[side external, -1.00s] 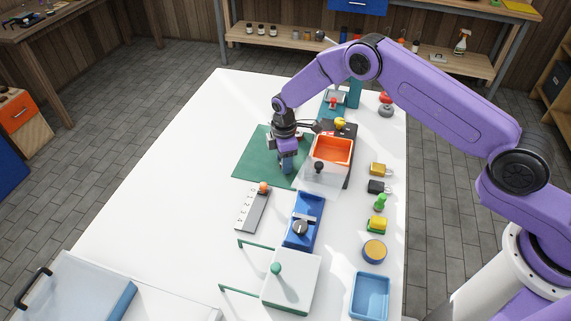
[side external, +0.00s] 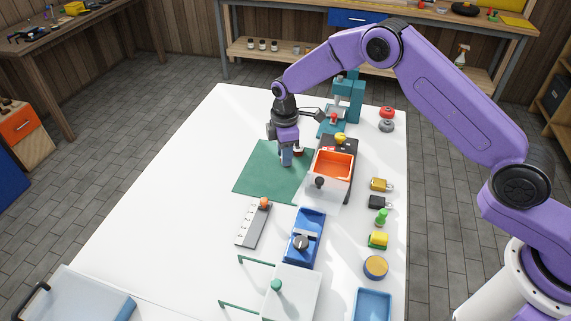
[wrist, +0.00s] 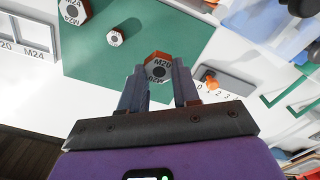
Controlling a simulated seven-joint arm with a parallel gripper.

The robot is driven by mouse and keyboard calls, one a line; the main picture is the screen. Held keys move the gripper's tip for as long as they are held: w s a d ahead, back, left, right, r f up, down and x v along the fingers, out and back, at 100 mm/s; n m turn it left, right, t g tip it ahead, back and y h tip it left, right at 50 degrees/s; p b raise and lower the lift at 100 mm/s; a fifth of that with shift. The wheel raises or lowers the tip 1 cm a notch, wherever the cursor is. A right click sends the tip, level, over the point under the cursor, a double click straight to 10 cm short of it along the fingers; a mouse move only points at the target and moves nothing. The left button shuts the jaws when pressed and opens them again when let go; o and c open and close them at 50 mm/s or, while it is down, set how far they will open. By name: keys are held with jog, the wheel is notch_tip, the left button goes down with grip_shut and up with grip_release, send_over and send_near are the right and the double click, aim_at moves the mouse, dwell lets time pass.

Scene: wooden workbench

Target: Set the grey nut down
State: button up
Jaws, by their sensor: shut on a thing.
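My gripper (wrist: 159,84) is shut on the grey nut (wrist: 158,68), whose grey face reads M20 and whose sides are red-brown. The nut sits at the fingertips in the wrist view. In the side external view, my gripper (side external: 286,162) points down over the green mat (side external: 258,182); the held nut is hard to make out there. I cannot tell whether the nut touches the mat.
In the wrist view, a small nut (wrist: 114,38) and a larger M24 nut (wrist: 74,10) lie on the mat. A box with an orange inside (side external: 333,165) stands right of the gripper. A numbered grey strip (side external: 252,227) lies in front.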

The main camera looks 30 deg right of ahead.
jog(key=shift+d+r, duration=0.1)
jog(key=shift+r, duration=0.45)
jog(key=s+d+r, duration=0.4)
jog(key=s+d, duration=0.3)
jog(key=s, duration=0.3)
jog(key=s+d+r, duration=0.4)
jog(key=s+d, duration=0.3)
jog(key=s, duration=0.4)
send_over(334, 172)
jog(key=f, duration=0.8)
jog(key=shift+s+f, duration=0.3)
jog(key=shift+s, duration=0.1)
jog(key=shift+w+f, duration=0.25)
jog(key=shift+f, duration=0.1)
jog(key=shift+w+f, duration=0.1)
jog(key=shift+f, duration=1.5)
jog(key=shift+f, duration=0.2)
